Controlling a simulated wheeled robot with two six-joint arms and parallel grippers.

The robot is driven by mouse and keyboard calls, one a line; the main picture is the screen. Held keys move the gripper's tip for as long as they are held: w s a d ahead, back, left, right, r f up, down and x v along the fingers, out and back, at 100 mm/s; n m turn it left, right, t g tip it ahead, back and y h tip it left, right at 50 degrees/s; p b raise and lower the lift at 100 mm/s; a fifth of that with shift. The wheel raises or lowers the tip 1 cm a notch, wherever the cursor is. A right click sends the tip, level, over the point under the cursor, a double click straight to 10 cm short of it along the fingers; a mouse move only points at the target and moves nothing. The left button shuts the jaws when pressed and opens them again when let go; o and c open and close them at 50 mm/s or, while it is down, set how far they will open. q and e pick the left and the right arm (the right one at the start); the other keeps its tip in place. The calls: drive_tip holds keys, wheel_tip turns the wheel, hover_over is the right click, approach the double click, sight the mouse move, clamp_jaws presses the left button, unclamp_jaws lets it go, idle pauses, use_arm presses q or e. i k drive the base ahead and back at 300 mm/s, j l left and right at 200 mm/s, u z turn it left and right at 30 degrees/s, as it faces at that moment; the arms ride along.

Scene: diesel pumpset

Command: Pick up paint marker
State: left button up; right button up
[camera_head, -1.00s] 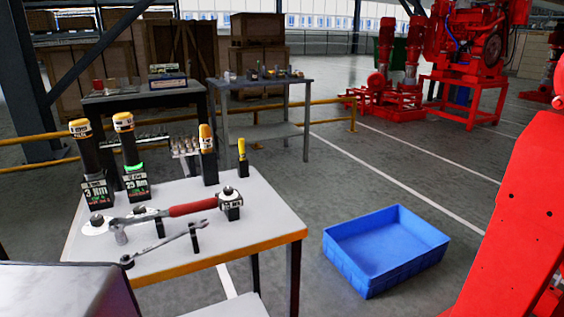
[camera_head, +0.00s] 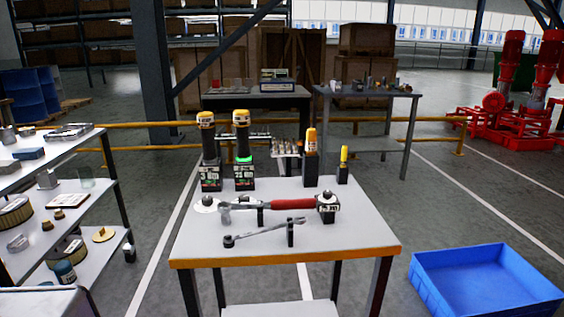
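A small yellow marker-like item (camera_head: 344,155) stands upright in a black holder (camera_head: 343,174) at the back right of the white-topped table; it looks like the paint marker. A larger item with an orange-yellow top (camera_head: 311,139) stands in a taller black holder (camera_head: 311,169) to its left. From this distance I cannot read either one, so I cannot be sure which is the paint marker. Neither of my grippers shows in the head view.
The table (camera_head: 203,243) also bears two yellow-topped tools (camera_head: 241,139) in labelled stands, a red-handled wrench (camera_head: 293,204) and a thin wrench (camera_head: 265,232). A shelf (camera_head: 112,194) stands left. A blue crate (camera_head: 488,281) lies right. Floor between table and crate is open.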

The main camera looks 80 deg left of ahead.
sight(344, 156)
drive_tip(key=u, duration=1.95)
